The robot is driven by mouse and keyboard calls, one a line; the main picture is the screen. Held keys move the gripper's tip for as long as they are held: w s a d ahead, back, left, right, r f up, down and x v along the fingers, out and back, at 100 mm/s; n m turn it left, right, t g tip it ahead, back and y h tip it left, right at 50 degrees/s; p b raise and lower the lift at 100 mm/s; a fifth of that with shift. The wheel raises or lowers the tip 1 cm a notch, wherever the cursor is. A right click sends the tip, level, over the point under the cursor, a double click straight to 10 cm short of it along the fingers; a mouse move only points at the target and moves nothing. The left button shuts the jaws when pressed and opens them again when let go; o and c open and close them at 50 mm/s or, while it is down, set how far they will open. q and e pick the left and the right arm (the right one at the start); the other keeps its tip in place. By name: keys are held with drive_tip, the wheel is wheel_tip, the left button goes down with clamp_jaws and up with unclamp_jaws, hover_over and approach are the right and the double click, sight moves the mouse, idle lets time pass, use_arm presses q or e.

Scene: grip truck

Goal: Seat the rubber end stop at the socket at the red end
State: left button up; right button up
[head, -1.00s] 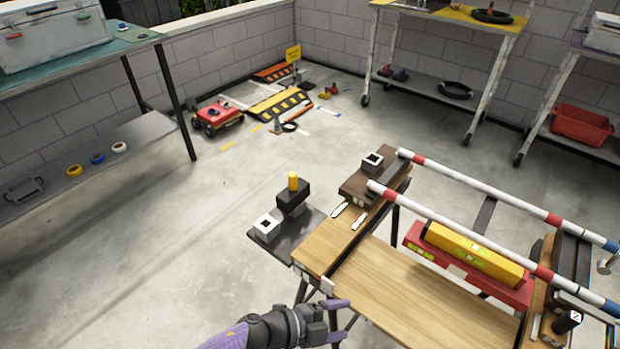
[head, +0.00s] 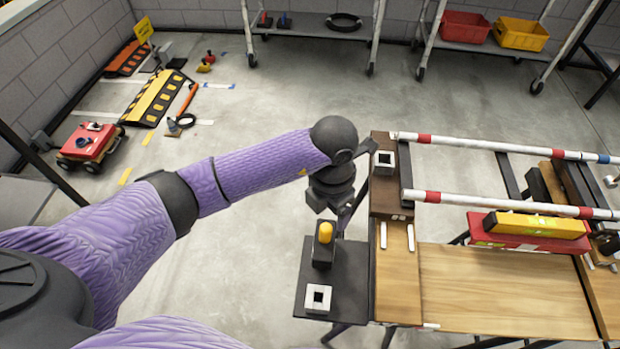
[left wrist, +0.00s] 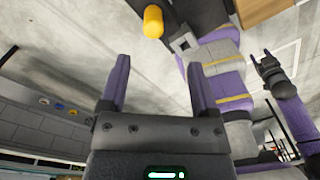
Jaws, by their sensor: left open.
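The end stop appears to be the black block with a yellow knob (head: 324,250), standing on a dark side shelf (head: 349,262). Its yellow knob also shows in the left wrist view (left wrist: 153,22), beyond my fingertips. A white square socket (head: 384,163) sits on a brown block by the red-banded ends of the two rails. My left gripper (head: 342,218) is just behind the knob, open and empty; in the left wrist view (left wrist: 158,65) its purple fingers stand apart.
A second white square piece with a dark hole (head: 318,298) sits on the shelf's front corner. The wooden bench (head: 490,285) lies to the right, with a yellow level (head: 535,225) and striped rails (head: 510,147). Open floor lies behind the shelf.

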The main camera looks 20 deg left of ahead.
sight(326, 227)
use_arm(q)
drive_tip(key=shift+w+a+f+b, duration=0.2)
drive_tip(key=shift+a+f+b, duration=0.2)
drive_tip(key=shift+f, duration=0.1)
drive_tip(key=f+b, duration=0.3)
drive_tip(key=f, duration=0.5)
drive_tip(key=shift+d+f, duration=0.1)
drive_tip(key=shift+d, duration=0.1)
drive_tip(key=shift+f, duration=0.2)
use_arm(e)
drive_tip(key=shift+g, duration=0.3)
drive_tip(key=s+d+f, duration=0.1)
drive_tip(key=f, duration=0.1)
drive_tip(key=s+d+f, duration=0.1)
drive_tip(key=shift+s+d+f, duration=0.1)
drive_tip(key=shift+s+f, duration=0.25)
drive_tip(key=shift+s, duration=0.05)
use_arm(q)
drive_tip(key=shift+c, duration=0.2)
